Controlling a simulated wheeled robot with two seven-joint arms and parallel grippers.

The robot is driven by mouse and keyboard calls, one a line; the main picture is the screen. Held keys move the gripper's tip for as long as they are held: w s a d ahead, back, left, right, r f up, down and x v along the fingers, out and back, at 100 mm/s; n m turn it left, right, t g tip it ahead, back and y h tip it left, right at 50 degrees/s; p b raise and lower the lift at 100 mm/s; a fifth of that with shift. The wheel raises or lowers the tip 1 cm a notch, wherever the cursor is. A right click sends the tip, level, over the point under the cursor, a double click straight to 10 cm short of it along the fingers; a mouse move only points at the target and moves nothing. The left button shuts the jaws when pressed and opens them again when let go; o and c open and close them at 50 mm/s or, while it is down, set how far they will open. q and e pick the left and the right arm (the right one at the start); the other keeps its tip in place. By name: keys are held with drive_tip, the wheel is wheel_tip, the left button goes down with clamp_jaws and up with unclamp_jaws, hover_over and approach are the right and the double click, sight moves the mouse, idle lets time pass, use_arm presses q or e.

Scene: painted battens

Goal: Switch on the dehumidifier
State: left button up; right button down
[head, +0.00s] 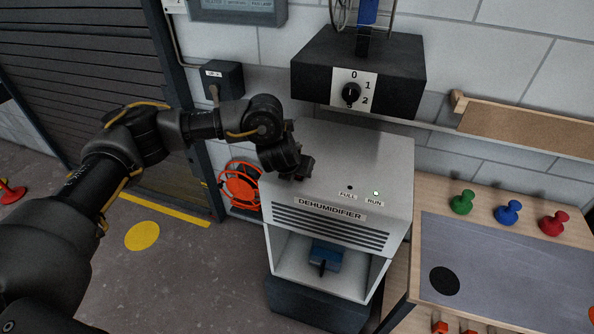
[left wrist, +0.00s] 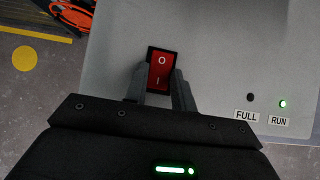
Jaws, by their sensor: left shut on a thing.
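The pale grey dehumidifier (head: 350,160) stands against the wall in the head view, with a slatted front and an open bay holding a blue part (head: 325,257). On its top, the RUN light (head: 376,193) glows green and the FULL light (head: 350,187) is dark. The left wrist view shows a red rocker switch (left wrist: 159,73) marked O and I in a black frame. My left gripper (head: 301,174) is at the top's left side, its fingers shut on the switch from both sides. It hides the switch in the head view. My right gripper is out of view.
A black box with a rotary dial (head: 351,92) hangs above the dehumidifier. At right, a wooden bench (head: 410,270) carries green, blue and red knobs. An orange cable reel (head: 240,185) and a roller shutter (head: 80,60) are at left.

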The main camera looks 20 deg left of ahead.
use_arm(q)
drive_tip(key=o, duration=1)
drive_tip(key=v, duration=1)
drive_tip(key=shift+s+r, duration=0.3)
drive_tip(key=shift+d, duration=0.1)
